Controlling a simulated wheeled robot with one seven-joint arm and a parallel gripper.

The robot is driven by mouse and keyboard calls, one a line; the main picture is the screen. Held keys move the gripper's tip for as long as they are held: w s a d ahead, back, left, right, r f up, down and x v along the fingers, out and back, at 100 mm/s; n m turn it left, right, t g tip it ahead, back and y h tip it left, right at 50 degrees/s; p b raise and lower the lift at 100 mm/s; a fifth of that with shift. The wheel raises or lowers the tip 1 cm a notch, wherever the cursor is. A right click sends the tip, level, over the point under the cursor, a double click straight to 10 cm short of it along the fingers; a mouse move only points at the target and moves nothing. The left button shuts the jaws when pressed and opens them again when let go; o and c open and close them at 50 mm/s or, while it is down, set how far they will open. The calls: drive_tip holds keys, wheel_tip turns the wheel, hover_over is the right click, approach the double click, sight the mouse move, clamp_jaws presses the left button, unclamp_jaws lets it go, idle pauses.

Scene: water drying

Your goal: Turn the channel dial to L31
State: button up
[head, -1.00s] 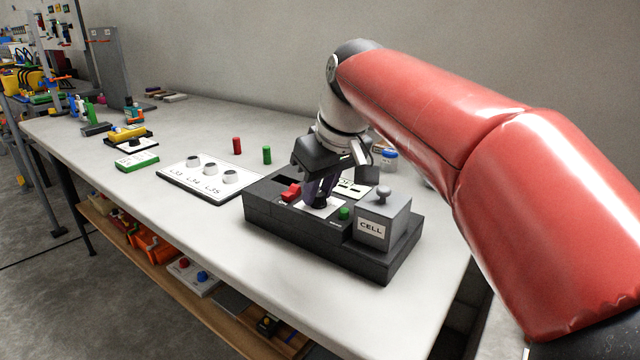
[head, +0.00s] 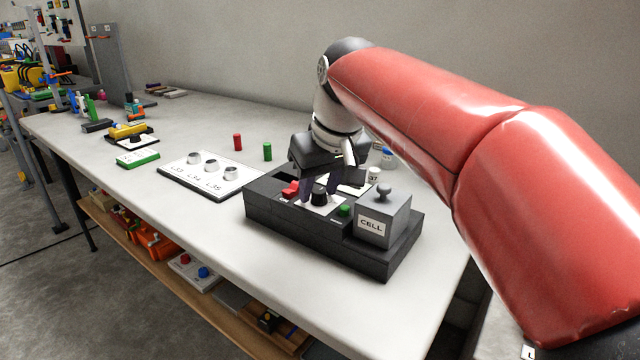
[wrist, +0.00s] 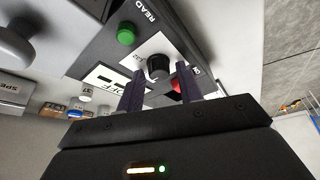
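The channel dial is a black knob (head: 319,195) on a white plate (head: 313,209) on top of the dark device (head: 290,225). It also shows in the wrist view (wrist: 158,68). My gripper (head: 319,186) is just above and behind the dial, fingers pointing down. In the wrist view its two dark fingers (wrist: 159,76) stand apart, one on each side of the knob, with visible gaps. Nothing is held between them. A display window (wrist: 110,78) beside the dial shows what looks like "OFF".
A red switch (head: 291,189) and a green button (head: 345,211) marked READ flank the dial. A grey box marked CELL (head: 382,220) sits on the device's right end. A white board with several knobs (head: 190,181) lies to the left. Red (head: 238,142) and green (head: 267,151) cylinders stand behind it.

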sight(329, 213)
drive_tip(key=shift+o, duration=0.7)
drive_tip(key=p+v, duration=0.1)
drive_tip(key=v, duration=0.7)
